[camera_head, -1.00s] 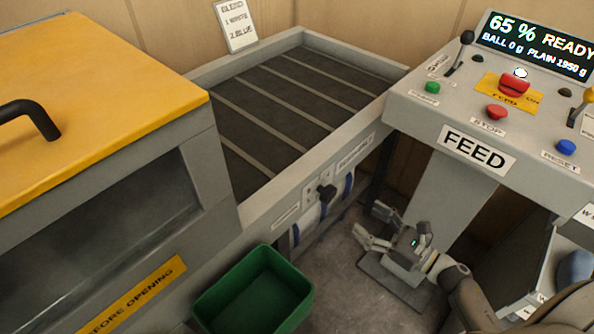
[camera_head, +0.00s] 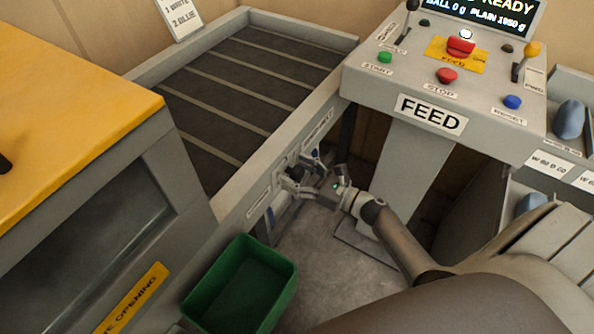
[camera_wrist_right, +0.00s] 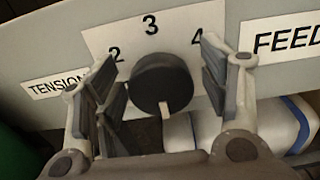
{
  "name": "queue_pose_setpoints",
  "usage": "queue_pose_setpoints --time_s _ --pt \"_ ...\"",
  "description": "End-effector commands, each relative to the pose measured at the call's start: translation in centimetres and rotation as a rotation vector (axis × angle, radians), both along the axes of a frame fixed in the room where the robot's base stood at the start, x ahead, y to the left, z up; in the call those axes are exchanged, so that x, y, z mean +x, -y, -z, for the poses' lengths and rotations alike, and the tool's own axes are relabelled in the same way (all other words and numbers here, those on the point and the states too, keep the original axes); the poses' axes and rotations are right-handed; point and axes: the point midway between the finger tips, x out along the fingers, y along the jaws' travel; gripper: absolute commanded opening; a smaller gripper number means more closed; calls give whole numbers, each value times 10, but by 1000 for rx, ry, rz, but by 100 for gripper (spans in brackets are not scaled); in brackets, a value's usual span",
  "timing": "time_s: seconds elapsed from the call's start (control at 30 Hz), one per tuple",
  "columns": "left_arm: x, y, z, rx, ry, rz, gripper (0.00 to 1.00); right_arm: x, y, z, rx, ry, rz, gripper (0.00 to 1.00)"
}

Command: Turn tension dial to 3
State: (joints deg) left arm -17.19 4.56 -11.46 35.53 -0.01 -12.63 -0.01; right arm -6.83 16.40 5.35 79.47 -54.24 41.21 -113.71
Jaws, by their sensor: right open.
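The tension dial (camera_wrist_right: 161,84) is a round black knob on a white plate (camera_wrist_right: 110,40) on the grey rail of the conveyor. In the right wrist view the numbers 2, 3 and 4 show around its upper side, with 3 above it. A pale mark on the knob is at its lower edge, away from the 3. My right gripper (camera_head: 300,178) is open at the rail. In the right wrist view its fingers (camera_wrist_right: 160,95) stand on either side of the dial, apart from it. In the head view the gripper largely hides the dial. My left gripper is out of view.
A label reading TENSION (camera_wrist_right: 57,82) and a FEED label (camera_wrist_right: 285,38) flank the dial. A green bin (camera_head: 240,288) stands on the floor below the rail. The control console (camera_head: 430,125) is to the right, and a yellow-topped machine (camera_head: 75,115) is to the left.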

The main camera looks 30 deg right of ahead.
Motion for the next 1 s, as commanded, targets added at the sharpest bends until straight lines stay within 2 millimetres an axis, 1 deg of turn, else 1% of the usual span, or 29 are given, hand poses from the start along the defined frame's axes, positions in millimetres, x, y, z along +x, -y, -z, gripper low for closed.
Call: queue_pose_setpoints --time_s 0.3,0.37,0.6,0.67,1.0 --pt "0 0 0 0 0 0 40 2 -2 0 0 0 0 68" --pt "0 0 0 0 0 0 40 2 -2 0 1 -1 -1 61" --pt "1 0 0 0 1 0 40 2 -2 0 1 -1 -1 31" --pt "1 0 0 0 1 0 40 2 -2 0 1 -1 -1 23" --pt "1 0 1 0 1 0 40 2 -2 1 47 -28 -2 23"
